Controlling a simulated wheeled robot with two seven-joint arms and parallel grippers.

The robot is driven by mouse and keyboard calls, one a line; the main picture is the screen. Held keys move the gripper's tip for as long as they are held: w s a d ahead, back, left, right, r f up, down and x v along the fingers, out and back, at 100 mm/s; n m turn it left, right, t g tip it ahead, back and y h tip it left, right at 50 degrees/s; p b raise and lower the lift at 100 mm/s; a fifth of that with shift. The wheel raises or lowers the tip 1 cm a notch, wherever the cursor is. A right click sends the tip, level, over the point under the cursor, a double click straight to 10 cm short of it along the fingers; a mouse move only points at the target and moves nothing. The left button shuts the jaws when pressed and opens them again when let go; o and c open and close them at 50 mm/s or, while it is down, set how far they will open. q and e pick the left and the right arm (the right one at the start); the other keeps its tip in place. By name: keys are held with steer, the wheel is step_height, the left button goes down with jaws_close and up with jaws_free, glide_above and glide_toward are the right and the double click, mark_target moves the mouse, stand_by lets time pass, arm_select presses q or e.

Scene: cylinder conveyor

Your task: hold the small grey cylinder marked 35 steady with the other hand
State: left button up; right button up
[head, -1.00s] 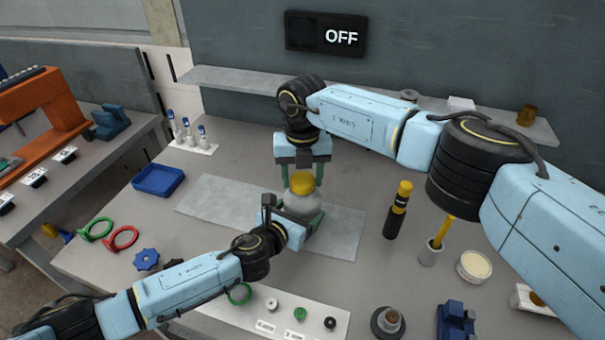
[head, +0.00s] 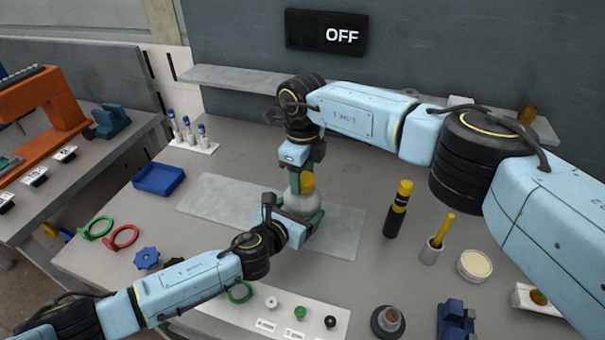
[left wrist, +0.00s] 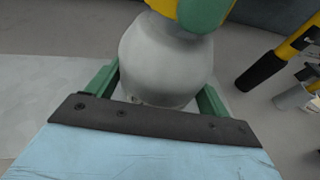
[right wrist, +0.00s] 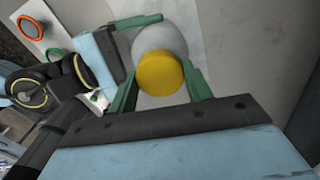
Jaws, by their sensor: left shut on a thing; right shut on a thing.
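The small grey cylinder (head: 301,204) stands upright on the pale mat, with a yellow cap (head: 308,183) on top; no marking 35 is legible. In the left wrist view its rounded grey body (left wrist: 165,62) sits between my left gripper's green fingers (left wrist: 160,88). My left gripper (head: 300,222) is shut on the body from the front left. My right gripper (head: 302,180) comes from above and is shut on the yellow cap. In the right wrist view the cap (right wrist: 160,74) lies between the right gripper's green fingers (right wrist: 160,90). The cylinder's far side is hidden.
A pale grey mat (head: 218,197) lies under the cylinder. A blue tray (head: 158,179) stands to the left. A black-and-yellow tool (head: 398,210), a cup with a yellow stick (head: 432,250) and a round cream dish (head: 474,265) stand to the right. An OFF sign (head: 326,33) hangs behind.

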mark_target(303, 178)
arm_select(q)
steer(key=shift+f, duration=0.1)
arm_select(e)
steer(key=shift+n, duration=0.4)
steer(key=shift+r, duration=0.3)
steer(key=shift+r, duration=0.85)
steer(key=shift+r, duration=2)
arm_select(q)
steer(key=o, duration=1.8)
steer(key=shift+o, duration=0.2)
